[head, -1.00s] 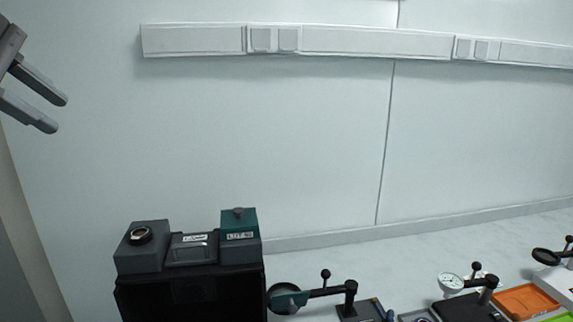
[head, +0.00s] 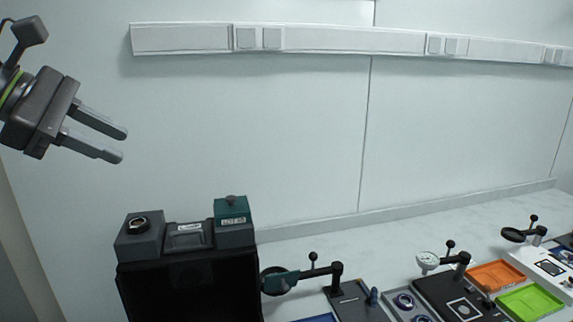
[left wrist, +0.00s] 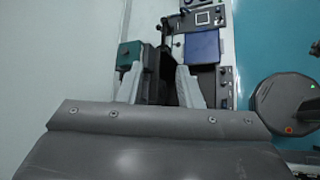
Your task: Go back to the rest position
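My left gripper (head: 122,145) is at the upper left of the head view, raised in front of the wall. Its two grey fingers are apart and nothing is between them. In the left wrist view its fingers (left wrist: 158,85) also show apart and empty, with the bench far below them. My right gripper is in neither view.
A black cabinet (head: 190,290) with grey and teal boxes on top stands lower left. The wall (head: 260,130) has a long trunking.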

